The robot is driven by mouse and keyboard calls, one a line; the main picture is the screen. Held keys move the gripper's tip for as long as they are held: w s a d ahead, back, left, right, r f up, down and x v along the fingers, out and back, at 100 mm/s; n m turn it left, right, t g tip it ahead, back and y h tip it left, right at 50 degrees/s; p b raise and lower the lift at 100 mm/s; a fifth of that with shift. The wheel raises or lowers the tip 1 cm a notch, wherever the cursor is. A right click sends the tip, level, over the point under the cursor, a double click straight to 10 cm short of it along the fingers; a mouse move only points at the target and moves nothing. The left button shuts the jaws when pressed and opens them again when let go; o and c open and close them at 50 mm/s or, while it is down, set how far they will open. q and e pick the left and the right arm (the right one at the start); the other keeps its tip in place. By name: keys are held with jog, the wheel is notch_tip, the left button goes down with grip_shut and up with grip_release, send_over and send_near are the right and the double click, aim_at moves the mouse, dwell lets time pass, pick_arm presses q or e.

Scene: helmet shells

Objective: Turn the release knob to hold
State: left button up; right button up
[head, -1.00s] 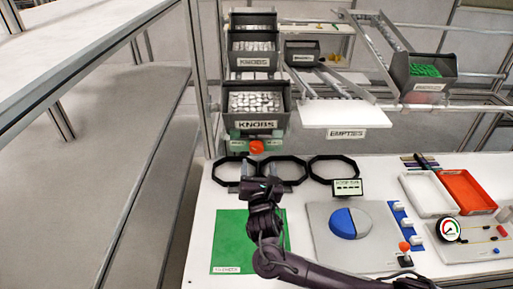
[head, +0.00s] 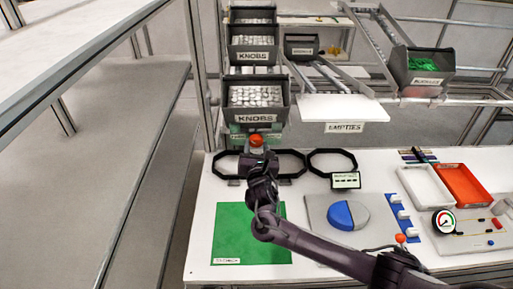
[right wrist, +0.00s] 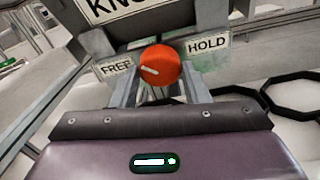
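The release knob (head: 256,140) is a small orange-red dial below the lowest KNOBS bin. In the right wrist view the knob (right wrist: 160,65) sits between a FREE label (right wrist: 117,69) on the left and a HOLD label (right wrist: 208,45) on the right. Its white mark points left, toward the FREE side. My right gripper (head: 257,149) is at the knob; in the right wrist view its two fingers (right wrist: 160,82) are apart, one on each side of the knob's lower part. I cannot tell whether they touch it. My left gripper is out of view.
The lowest KNOBS bin (head: 256,95) hangs just above the knob. Black octagonal rings (head: 332,153) lie on the white table below.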

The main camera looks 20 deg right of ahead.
jog(key=c, duration=0.3)
